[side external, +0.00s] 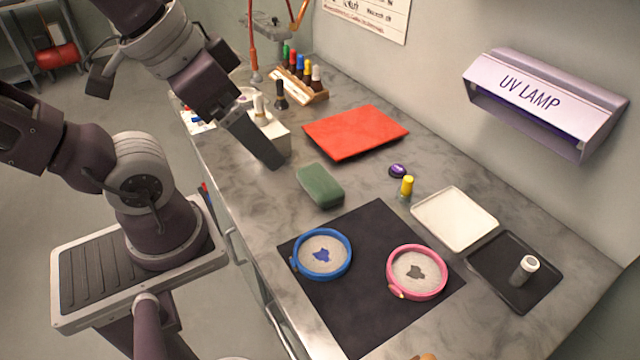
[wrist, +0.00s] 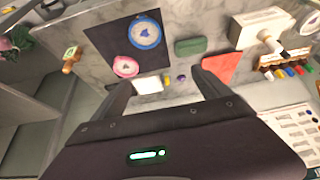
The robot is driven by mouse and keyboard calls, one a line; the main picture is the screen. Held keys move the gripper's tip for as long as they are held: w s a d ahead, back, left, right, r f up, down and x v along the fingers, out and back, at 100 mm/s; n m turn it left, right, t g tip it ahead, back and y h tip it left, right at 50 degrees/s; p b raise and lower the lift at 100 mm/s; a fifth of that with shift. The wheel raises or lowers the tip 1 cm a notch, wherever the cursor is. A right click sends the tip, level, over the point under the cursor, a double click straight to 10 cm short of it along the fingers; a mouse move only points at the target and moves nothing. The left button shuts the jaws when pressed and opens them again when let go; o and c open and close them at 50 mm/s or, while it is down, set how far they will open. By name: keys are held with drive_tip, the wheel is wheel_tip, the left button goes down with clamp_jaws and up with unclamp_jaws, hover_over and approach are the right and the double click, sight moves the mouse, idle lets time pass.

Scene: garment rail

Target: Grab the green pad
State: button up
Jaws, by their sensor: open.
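The green pad (side external: 320,186) is a rounded block lying on the grey marbled counter, just behind the black mat. It also shows in the wrist view (wrist: 188,46), beyond the gap between my fingers. My gripper (side external: 270,160) is above the counter, to the left of the pad and apart from it. In the wrist view my gripper (wrist: 164,80) has its two fingers spread wide with nothing between them. The pad is fully visible in both views.
A black mat (side external: 350,300) holds a blue hoop (side external: 350,262) and a pink hoop (side external: 443,282). A red folded cloth (side external: 355,132), a purple-topped item (side external: 397,170), a yellow-capped bottle (side external: 406,188) and a white tray (side external: 455,218) are near the pad. A white box (side external: 272,130) stands by my gripper.

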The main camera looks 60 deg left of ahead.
drive_tip(key=w+a+f+n+g, duration=0.2)
drive_tip(key=w+a+f+n, duration=0.1)
drive_tip(key=w+n, duration=0.5)
drive_tip(key=n+g, duration=0.4)
drive_tip(key=n, duration=0.6)
hover_over(320, 178)
drive_tip(key=f, duration=1.6)
drive_tip(key=shift+w+d, duration=0.2)
drive_tip(key=f, duration=0.7)
drive_tip(key=shift+s+a+f, duration=0.2)
drive_tip(key=shift+f, duration=0.05)
drive_tip(key=c, duration=1.6)
